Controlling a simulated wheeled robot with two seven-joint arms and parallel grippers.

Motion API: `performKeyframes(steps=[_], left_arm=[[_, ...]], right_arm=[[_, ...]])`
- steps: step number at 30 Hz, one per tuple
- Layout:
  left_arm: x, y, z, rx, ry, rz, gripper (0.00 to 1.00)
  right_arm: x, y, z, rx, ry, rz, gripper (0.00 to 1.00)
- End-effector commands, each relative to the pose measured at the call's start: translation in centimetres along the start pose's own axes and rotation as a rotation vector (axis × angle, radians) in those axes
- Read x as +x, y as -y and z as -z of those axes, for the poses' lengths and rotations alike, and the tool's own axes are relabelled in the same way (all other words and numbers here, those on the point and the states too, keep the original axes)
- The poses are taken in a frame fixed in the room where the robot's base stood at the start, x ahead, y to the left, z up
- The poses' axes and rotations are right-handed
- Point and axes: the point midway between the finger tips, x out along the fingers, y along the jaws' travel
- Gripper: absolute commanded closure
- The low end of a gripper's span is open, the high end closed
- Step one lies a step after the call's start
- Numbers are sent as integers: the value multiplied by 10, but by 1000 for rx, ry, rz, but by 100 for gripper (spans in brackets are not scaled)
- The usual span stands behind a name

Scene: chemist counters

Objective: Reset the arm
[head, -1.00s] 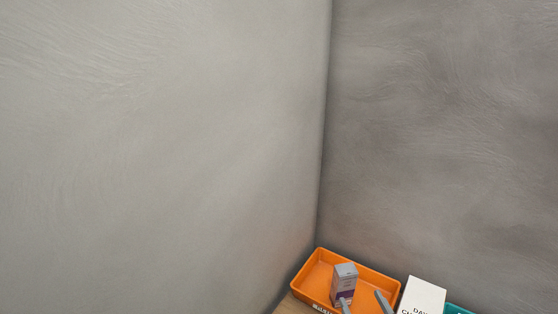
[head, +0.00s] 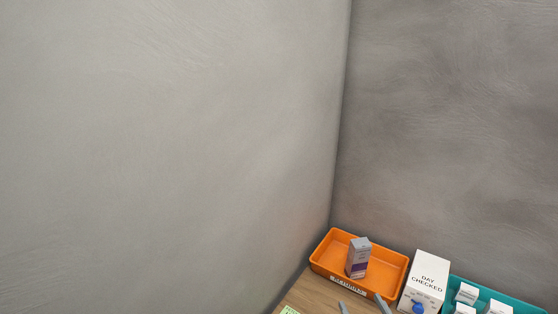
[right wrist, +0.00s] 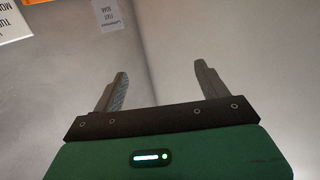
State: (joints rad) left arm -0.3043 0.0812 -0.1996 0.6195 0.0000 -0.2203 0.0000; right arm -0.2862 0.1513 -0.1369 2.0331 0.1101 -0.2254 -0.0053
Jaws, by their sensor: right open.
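My right gripper (head: 362,304) shows at the bottom edge of the head view, only its two grey fingertips, just in front of the orange tray. It is open and empty. In the right wrist view its two fingers (right wrist: 160,76) stand wide apart with nothing between them. A grey box with a purple band (head: 358,258) stands upright in the orange tray (head: 390,264), clear of the fingers. My left gripper is not in view.
A white "DAY CHECKED" box (head: 428,277) with a blue knob stands right of the tray. Beyond it, a teal tray (head: 522,303) holds several small white boxes. A green label (head: 289,310) lies on the wooden counter (head: 316,292). Grey walls meet behind.

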Motion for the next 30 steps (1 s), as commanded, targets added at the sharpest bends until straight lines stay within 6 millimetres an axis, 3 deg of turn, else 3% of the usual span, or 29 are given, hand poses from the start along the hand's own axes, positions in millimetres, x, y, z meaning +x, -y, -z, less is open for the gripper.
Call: performKeyframes(steps=[9,14,22,30], left_arm=[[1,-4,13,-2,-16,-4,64],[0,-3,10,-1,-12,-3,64],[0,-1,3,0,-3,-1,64],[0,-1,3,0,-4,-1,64]], right_arm=[[-24,6,-23,-5,191,-1,24],[-46,10,-39,-7,337,-2,24],[-124,17,-72,-13,727,-15,24],[-193,20,-83,-13,1008,-30,24]])
